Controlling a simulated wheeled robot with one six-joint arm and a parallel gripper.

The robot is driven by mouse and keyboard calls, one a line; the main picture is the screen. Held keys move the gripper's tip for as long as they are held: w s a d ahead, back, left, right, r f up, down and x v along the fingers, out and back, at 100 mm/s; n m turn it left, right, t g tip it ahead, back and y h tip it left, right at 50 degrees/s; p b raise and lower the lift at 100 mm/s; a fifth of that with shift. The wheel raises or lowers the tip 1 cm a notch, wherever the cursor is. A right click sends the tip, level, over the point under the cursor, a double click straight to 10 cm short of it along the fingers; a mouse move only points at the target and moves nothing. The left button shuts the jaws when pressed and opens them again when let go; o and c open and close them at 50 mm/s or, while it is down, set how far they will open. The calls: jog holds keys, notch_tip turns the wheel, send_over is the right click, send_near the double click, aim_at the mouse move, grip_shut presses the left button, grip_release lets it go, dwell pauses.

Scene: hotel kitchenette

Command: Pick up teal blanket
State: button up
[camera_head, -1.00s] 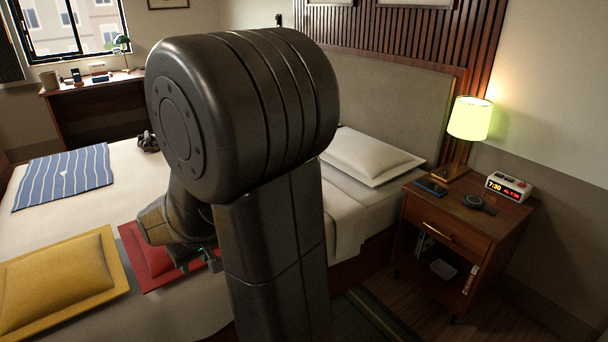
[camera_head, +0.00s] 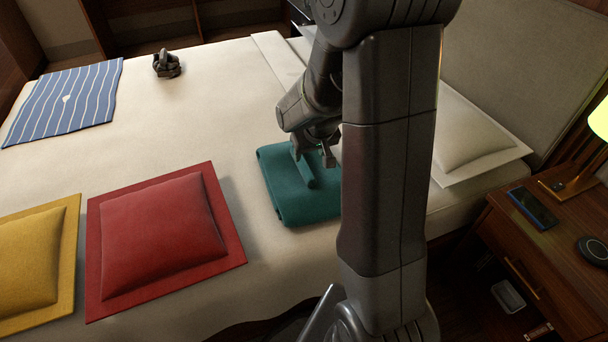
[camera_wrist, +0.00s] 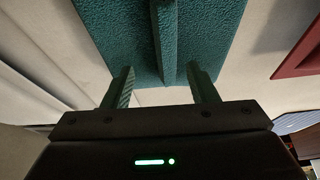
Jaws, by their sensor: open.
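The teal blanket (camera_head: 283,200) lies folded on the bed, right of the red cushion, with a narrow raised ridge or roll along its top. My arm hides its right side in the head view. My gripper (camera_head: 318,158) is over the blanket's far part, pointing down. In the wrist view, the blanket (camera_wrist: 112,30) fills the upper middle. My gripper (camera_wrist: 163,84) is open there, its two fingers apart on either side of the ridge's line. Nothing is visibly held, and I cannot tell whether the fingers touch the cloth.
A red cushion (camera_head: 160,238) and a yellow cushion (camera_head: 30,262) lie to the left on the bed. A white pillow (camera_head: 465,135) and a nightstand (camera_head: 500,235) are at right.

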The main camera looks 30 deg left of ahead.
aim_at(303, 159)
jog(key=a+f, duration=0.1)
jog(key=a+f+b, duration=0.1)
jog(key=f, duration=0.1)
jog(key=shift+w+a+f, duration=0.15)
jog(key=shift+w+f, duration=0.1)
jog(key=shift+w, duration=0.15)
jog(key=shift+w+a+f, duration=0.15)
jog(key=shift+a+f, duration=0.05)
jog(key=shift+f, duration=0.25)
grip_shut()
